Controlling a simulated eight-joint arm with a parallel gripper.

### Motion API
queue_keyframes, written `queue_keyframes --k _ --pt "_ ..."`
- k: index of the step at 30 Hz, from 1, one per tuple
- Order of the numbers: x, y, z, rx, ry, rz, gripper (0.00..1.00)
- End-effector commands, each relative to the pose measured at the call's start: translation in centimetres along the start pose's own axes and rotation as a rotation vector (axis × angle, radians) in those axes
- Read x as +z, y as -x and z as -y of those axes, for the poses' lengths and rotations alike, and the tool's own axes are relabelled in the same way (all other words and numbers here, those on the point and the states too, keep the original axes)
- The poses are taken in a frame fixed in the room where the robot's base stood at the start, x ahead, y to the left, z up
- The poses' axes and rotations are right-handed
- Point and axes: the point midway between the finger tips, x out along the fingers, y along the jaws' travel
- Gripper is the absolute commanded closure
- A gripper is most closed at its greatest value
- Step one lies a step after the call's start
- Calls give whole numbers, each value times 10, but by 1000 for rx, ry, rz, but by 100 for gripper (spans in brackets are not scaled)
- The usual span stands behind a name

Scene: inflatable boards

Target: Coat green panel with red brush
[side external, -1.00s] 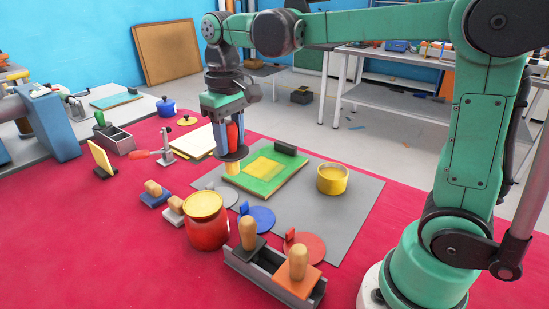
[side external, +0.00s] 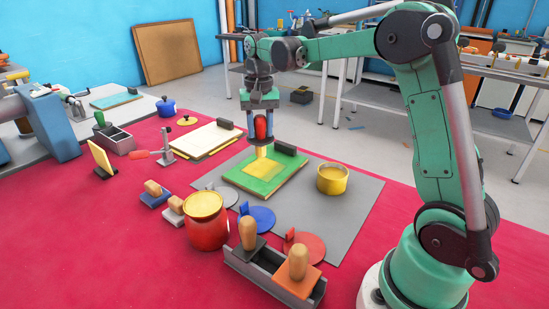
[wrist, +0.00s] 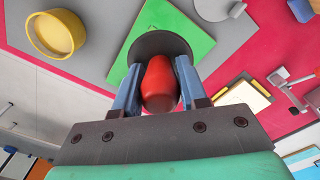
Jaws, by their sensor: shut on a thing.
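My gripper (side external: 263,130) is shut on the red brush (side external: 261,125), held upright with its dark round guard and yellow tip pointing down. The tip is over the back part of the green panel (side external: 288,176); I cannot tell if it touches. A yellow coat covers the panel's middle, with green showing around its edges. In the wrist view the red handle (wrist: 160,85) sits between the two blue fingers, and the guard hides part of the green panel (wrist: 194,35). An open yellow pot (side external: 332,181) stands right of the panel.
A grey mat (side external: 330,218) lies under the panel and pot. A cream panel (side external: 203,138) lies to the left. In front are a lidded red jar (side external: 207,232), blue (side external: 262,220) and red discs (side external: 306,248), and a grey tray (side external: 262,275) with wooden-handled tools.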

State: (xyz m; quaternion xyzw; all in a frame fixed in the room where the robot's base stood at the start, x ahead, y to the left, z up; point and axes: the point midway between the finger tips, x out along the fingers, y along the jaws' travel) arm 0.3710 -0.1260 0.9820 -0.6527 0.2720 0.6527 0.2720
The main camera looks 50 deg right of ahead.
Motion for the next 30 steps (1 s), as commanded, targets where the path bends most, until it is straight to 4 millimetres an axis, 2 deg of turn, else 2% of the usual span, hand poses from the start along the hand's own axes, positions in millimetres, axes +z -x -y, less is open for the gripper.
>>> queue_keyframes --k 20,24,30 --pt "1 -58 1 0 5 0 100" --pt "0 -78 0 0 5 0 100" --pt "-14 -75 -14 0 3 0 100"
